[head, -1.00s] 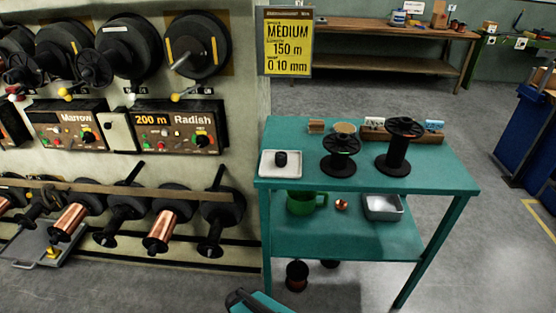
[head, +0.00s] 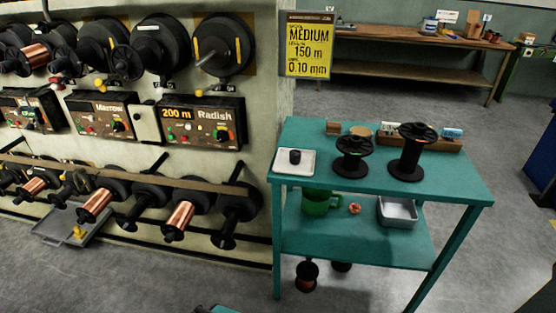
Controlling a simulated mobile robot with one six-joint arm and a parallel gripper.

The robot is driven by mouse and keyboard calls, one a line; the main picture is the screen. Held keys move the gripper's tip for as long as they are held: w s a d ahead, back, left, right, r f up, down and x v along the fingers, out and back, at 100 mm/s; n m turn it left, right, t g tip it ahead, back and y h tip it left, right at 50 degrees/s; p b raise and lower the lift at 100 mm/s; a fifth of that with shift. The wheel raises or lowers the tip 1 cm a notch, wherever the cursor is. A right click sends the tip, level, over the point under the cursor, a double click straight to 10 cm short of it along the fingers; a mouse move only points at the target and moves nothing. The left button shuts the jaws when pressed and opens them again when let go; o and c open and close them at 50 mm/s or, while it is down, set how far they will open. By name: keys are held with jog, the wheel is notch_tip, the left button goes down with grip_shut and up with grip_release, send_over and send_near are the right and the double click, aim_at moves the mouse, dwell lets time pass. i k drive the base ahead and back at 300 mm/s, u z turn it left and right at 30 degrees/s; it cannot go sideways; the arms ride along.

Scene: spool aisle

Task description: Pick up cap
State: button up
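A small black cylinder (head: 295,156), which looks like the cap, stands on a white tray (head: 281,168) at the left end of the teal table (head: 329,188). Nothing touches it apart from the tray. My gripper is not in view, so its distance from the cap does not show. Only a sliver of something teal and black (head: 215,310) shows at the bottom edge, and I cannot tell what it is.
Two black spools (head: 353,158) (head: 411,153) stand right of the tray. The lower shelf holds a green mug (head: 318,202) and a grey bin (head: 398,212). A winding machine (head: 200,126) is at left, with a spool (head: 307,277) under the table.

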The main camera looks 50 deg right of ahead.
aim_at(294, 155)
jog(key=z, duration=0.9)
jog(key=k, duration=0.15)
jog(key=u, duration=3.05)
jog(key=k, duration=1)
jog(key=z, duration=0.6)
